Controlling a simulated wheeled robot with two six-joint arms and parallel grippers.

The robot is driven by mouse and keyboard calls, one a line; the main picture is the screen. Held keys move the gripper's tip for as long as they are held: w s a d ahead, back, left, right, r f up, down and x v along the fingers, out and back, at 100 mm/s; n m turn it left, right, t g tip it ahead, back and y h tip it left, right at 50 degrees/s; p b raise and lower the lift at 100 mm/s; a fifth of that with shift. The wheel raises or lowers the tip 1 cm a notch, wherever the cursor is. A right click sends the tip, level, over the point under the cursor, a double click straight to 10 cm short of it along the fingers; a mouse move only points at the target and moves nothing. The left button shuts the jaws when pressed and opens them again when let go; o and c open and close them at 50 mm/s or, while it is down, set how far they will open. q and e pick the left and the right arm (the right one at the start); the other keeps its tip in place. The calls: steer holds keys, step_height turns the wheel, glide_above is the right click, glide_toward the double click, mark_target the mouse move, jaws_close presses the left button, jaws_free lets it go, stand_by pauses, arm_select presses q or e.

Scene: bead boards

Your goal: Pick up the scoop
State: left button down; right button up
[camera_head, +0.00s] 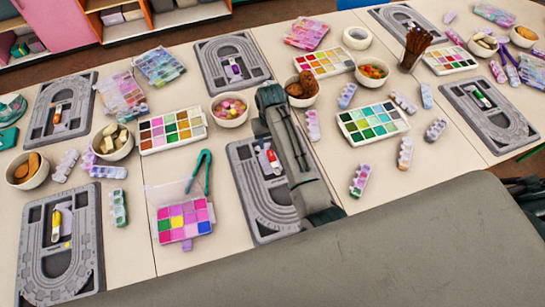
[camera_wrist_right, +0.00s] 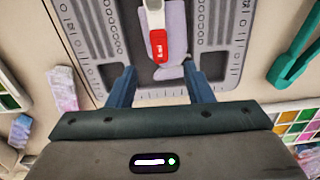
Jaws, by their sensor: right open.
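A small white tool with a red section (camera_wrist_right: 157,35), which may be the scoop, lies on the grey bead board (camera_wrist_right: 225,60) in the right wrist view. It also shows in the head view (camera_head: 273,160), beside my right arm. A lilac shape lies beside and under it; I cannot tell whether it is a separate piece. My right gripper (camera_wrist_right: 160,82) is open and empty, its two fingers apart over the board, with the red section beyond the gap between them. In the head view its fingertips are hard to make out. My left gripper is not in view.
Teal tongs (camera_head: 205,172) lie by a clear box of coloured beads (camera_head: 183,218) left of the board. Paint palettes (camera_head: 172,130) and bowls (camera_head: 230,110) stand on both sides. Other grey boards (camera_head: 60,245) hold similar small tools. Bare table shows between items.

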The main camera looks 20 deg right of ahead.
mark_target(271, 154)
steer(key=shift+f, duration=0.55)
steer(key=shift+w+f, duration=0.1)
steer(key=shift+f, duration=0.25)
steer(key=shift+w+f+p, duration=0.1)
steer(key=shift+f+p, duration=0.25)
steer(key=shift+f, duration=0.05)
steer(key=f, duration=0.1)
steer(key=f+p, duration=0.1)
steer(key=f, duration=0.1)
steer(key=shift+s+f, duration=0.2)
steer(key=shift+s, duration=0.05)
steer(key=shift+f+p, duration=0.3)
steer(key=shift+f, duration=0.35)
steer(key=shift+c, duration=0.8)
steer(key=c, duration=0.7)
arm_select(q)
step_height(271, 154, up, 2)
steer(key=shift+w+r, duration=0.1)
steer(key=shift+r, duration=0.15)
arm_select(e)
jaws_close()
